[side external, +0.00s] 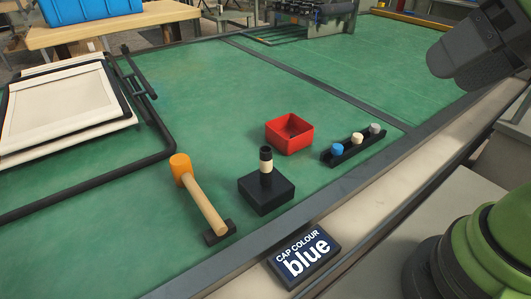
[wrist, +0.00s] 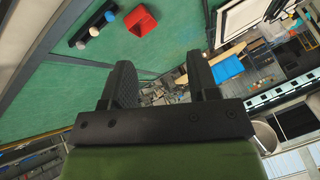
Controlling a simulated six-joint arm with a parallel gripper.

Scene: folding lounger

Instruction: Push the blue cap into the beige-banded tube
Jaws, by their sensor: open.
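The blue cap (side external: 337,149) sits at the near left end of a black rack (side external: 352,149), beside a cream cap (side external: 357,138) and a grey cap (side external: 375,129). In the wrist view the blue cap (wrist: 109,16) is at the upper left. The black tube with a beige band (side external: 265,166) stands upright in a black block (side external: 267,193); its top rim carries no cap that I can see. My gripper (wrist: 160,80) is open and empty in the wrist view, well away from rack and tube.
A red box (side external: 289,135) stands behind the tube. A mallet with an orange head (side external: 181,168) lies left of the block, its handle end at a black holder (side external: 219,232). A sign (side external: 304,254) reads "CAP COLOUR blue". A folding lounger frame (side external: 64,105) lies at left. Green mat between is clear.

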